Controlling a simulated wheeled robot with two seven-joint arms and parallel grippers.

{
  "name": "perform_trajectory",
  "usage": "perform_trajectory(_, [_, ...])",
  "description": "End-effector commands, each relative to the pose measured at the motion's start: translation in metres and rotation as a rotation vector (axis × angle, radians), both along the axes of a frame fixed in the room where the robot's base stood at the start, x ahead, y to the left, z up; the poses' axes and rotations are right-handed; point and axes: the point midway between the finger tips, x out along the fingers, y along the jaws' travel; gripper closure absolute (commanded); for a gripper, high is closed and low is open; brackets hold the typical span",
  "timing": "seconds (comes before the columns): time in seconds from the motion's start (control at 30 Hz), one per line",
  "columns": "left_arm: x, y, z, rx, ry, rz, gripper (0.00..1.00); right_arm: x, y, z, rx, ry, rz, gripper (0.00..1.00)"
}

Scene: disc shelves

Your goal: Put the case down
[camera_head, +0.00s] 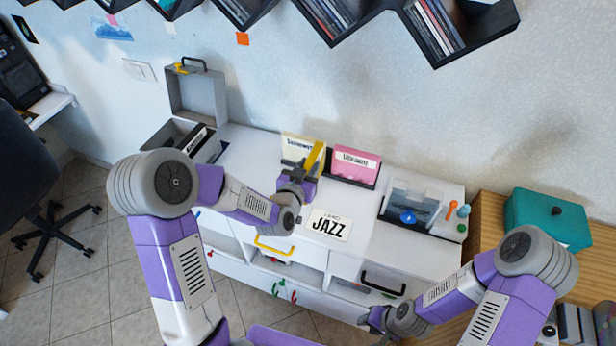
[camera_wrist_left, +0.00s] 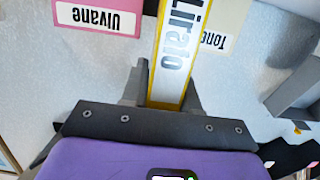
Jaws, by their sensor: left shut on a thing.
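A yellow-edged case (camera_head: 316,154) stands in my left gripper (camera_head: 300,172) above the white cabinet top, just in front of the upright cases. In the left wrist view the case (camera_wrist_left: 176,50) shows a white spine reading "Lirato", and the fingers of the left gripper (camera_wrist_left: 168,88) are shut on it. The case's lower edge is partly hidden by the gripper, and I cannot tell whether it touches the surface. My right gripper (camera_head: 374,319) is low at the front of the cabinet, away from the case; its jaws are too small to read.
A cream case (camera_head: 291,147) and a pink "Ulvane" case (camera_head: 357,158) stand upright at the back. A "JAZZ" card (camera_head: 330,225) lies in front. A grey player (camera_head: 412,208) stands right, an open grey box (camera_head: 196,92) left.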

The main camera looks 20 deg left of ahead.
Motion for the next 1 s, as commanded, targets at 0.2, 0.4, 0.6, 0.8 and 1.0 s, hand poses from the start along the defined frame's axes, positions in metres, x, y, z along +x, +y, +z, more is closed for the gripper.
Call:
perform_trajectory(0.2, [0.000, 0.000, -0.033, -0.001, 0.003, 0.000, 1.00, 0.000, 0.000, -0.008, 0.000, 0.000, 0.000, 0.64])
perform_trajectory(0.4, [0.000, 0.000, -0.033, 0.000, 0.000, 0.000, 1.00, 0.000, 0.000, -0.007, 0.000, 0.000, 0.000, 0.64])
perform_trajectory(0.6, [0.000, 0.000, -0.037, 0.000, 0.000, 0.000, 1.00, 0.000, 0.000, -0.012, 0.000, 0.000, 0.000, 0.64])
perform_trajectory(0.8, [0.000, 0.000, -0.037, 0.000, 0.002, 0.000, 0.45, 0.000, 0.000, -0.011, 0.000, 0.000, 0.000, 0.64])
perform_trajectory(1.0, [0.000, 0.000, -0.036, 0.000, 0.002, 0.000, 0.45, 0.000, 0.000, -0.011, 0.000, 0.000, 0.000, 0.64])
